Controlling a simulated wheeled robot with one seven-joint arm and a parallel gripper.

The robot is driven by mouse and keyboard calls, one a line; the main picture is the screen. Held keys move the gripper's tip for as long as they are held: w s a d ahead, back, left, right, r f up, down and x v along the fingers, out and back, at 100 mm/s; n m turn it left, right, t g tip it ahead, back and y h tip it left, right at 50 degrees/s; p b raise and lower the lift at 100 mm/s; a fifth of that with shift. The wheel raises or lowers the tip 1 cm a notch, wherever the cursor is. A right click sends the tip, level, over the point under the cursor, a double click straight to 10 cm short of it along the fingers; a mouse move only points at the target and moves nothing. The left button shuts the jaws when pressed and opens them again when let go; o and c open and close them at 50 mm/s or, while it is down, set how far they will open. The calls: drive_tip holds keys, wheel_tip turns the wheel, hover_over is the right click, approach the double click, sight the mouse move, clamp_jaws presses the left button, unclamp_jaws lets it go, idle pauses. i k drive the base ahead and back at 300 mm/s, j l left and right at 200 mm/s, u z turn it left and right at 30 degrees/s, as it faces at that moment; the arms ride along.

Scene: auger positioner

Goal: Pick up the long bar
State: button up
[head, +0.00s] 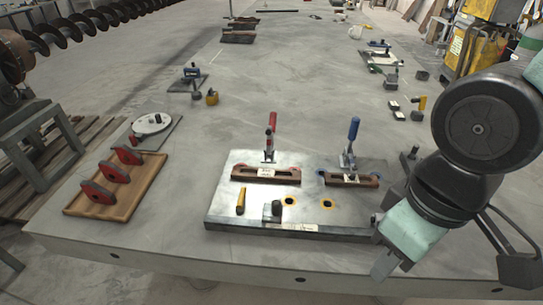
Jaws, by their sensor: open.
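The task's long bar is most likely the longer brown bar (266,175), with a white label, lying across the back left of a grey metal plate. A red-handled clamp (269,140) stands upright just behind it. A shorter brown bar (350,180) lies to its right by a blue-handled clamp (350,143). My gripper (388,260) is at the right, over the plate's front right corner, apart from both bars and pointing down. It is open; its fingertips are hard to make out and I see nothing held.
The metal plate (225,212) also carries a yellow piece (241,201) and a small block (272,211). A wooden tray (75,211) with red-black parts sits at the left. Small tools and parts stand farther back. The table's middle behind the plate is mostly clear.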

sight(262, 174)
drive_tip(key=i+j+u, duration=0.1)
drive_tip(key=u, duration=0.25)
drive_tip(key=i+j+u, duration=0.1)
drive_tip(key=u, duration=0.25)
drive_tip(key=i+u, duration=0.15)
drive_tip(key=u, duration=0.2)
